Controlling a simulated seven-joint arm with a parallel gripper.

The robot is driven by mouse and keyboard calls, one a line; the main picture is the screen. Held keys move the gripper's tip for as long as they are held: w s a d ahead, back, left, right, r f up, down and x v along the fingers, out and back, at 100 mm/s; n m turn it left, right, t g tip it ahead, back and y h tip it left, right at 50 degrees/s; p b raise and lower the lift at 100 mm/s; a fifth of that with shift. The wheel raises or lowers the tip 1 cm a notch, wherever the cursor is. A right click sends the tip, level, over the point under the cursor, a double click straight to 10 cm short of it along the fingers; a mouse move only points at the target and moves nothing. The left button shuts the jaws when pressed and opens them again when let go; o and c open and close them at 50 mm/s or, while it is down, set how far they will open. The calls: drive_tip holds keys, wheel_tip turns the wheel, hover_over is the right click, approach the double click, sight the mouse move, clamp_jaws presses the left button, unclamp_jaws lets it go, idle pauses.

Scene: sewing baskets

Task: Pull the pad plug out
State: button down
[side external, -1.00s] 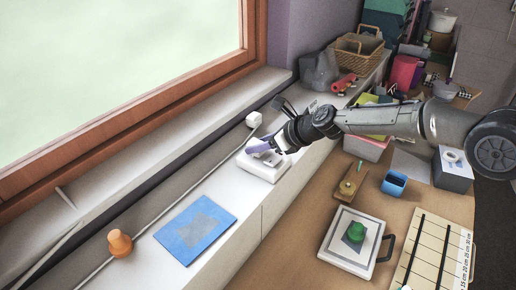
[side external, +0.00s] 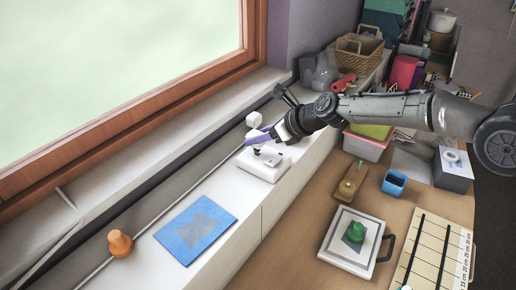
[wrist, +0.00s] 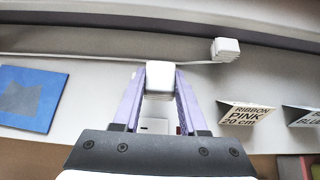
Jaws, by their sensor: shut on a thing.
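My gripper (side external: 258,137) has purple fingers and hangs just above a white socket block (side external: 264,167) on the white ledge. In the wrist view the fingers (wrist: 160,82) are shut on a white plug (wrist: 160,73), one finger on each side. In the side view the plug is mostly hidden by the fingers. Dark marks show on the block's top below the fingers, and the gripper looks apart from it. Part of the block (wrist: 154,126) shows between the fingers in the wrist view.
A small white box (side external: 253,119) with a cord sits behind on the ledge.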

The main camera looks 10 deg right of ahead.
drive_tip(key=shift+r, duration=0.15)
drive_tip(key=shift+r, duration=1.95)
